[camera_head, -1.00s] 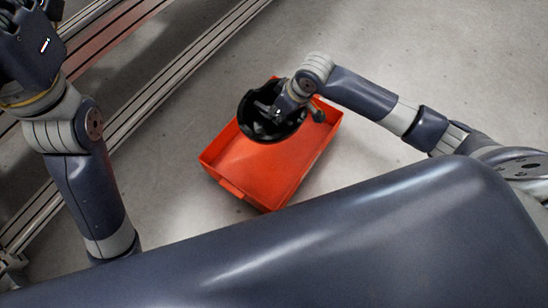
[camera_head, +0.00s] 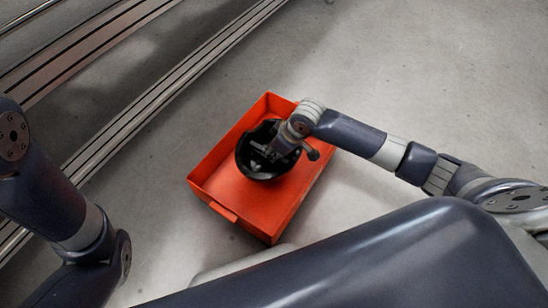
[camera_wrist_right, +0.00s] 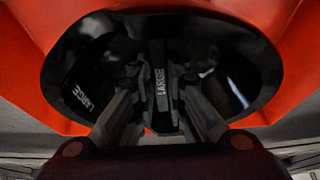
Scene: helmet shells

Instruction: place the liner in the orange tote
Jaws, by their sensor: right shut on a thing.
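The liner (camera_head: 250,161) is a black, glossy, bowl-shaped shell with its open side up. In the head view it is over the middle of the orange tote (camera_head: 217,140), inside its outline; I cannot tell if it touches the floor of the tote. My right gripper (camera_head: 270,150) reaches down into the liner and is shut on it. The right wrist view shows the liner (camera_wrist_right: 75,62) with "LARGE" labels, the fingers (camera_wrist_right: 158,108) on a strap-like inner part, and the orange tote (camera_wrist_right: 25,30) around it. My left gripper is outside the head view; only its arm shows.
The tote stands on a bare grey floor (camera_head: 430,90), with free room to its right and behind it. Metal rails (camera_head: 150,105) run diagonally along the left side.

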